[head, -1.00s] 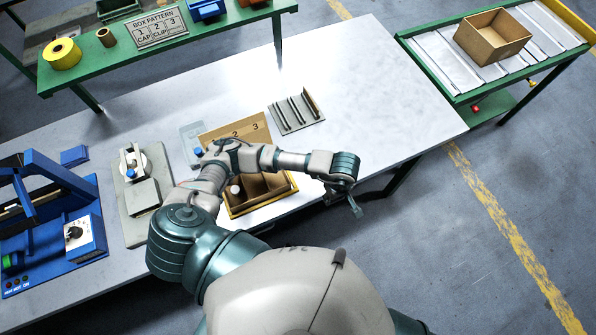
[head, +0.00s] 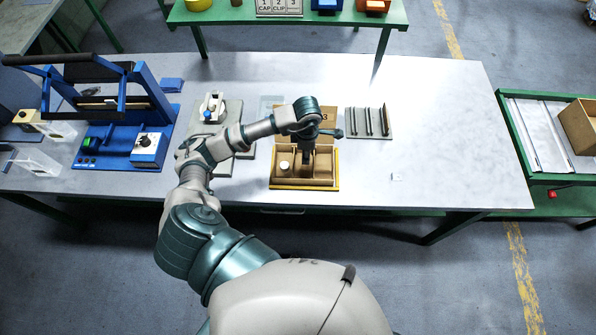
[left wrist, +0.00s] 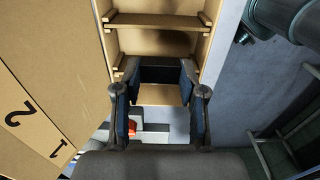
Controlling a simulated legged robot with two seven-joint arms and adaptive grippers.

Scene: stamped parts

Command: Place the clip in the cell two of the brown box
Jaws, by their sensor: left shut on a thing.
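The brown box (head: 325,167) stands at the table's front edge, its flap with printed numbers raised behind it. A white round cap (head: 284,166) sits in its left cell. My left gripper (head: 306,156) points down over the middle cell. In the left wrist view, my left gripper (left wrist: 160,90) is shut on a dark piece, seemingly the clip (left wrist: 160,74), between its blue-padded fingers. Box dividers (left wrist: 155,20) show beyond it. The clip's depth relative to the box rim is unclear. My right gripper is not in view.
A yellow frame (head: 303,187) surrounds the box base. A grey slotted rack (head: 370,123) is behind right, and a grey fixture (head: 212,112) and blue press (head: 125,130) are left.

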